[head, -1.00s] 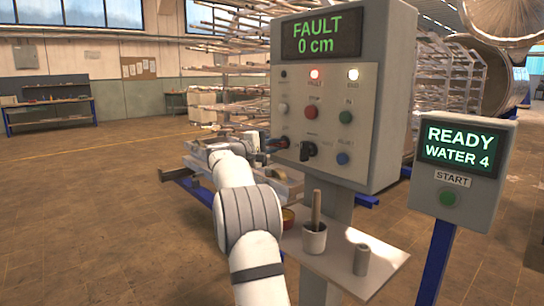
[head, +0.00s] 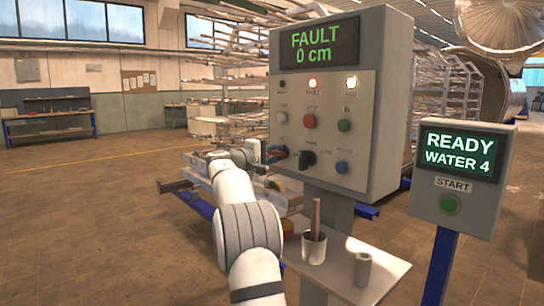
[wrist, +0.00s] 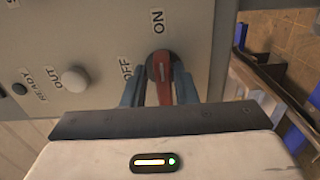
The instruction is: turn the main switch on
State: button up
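The main switch (wrist: 162,66) is a round dark base with a red handle, on the grey panel in the wrist view. The label ON is above it and OFF is to its left. The handle slants down toward my gripper (wrist: 160,88). My gripper's blue fingers are apart, with the handle between them, closer to the right finger. Contact cannot be told. In the head view the switch (head: 277,153) is at the lower left of the control panel (head: 379,110), partly hidden by my arm. The panel display reads FAULT 0 cm.
A black selector (head: 308,158) and several buttons sit right of the switch. A READY WATER 4 box (head: 463,175) stands at the right. Open floor lies to the left.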

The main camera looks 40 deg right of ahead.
jog(key=shift+o, duration=0.9)
jog(key=shift+w+f, duration=0.1)
jog(key=shift+a, duration=0.25)
jog(key=a, duration=0.7)
jog(key=shift+s+a, duration=0.15)
jog(key=shift+s, duration=0.2)
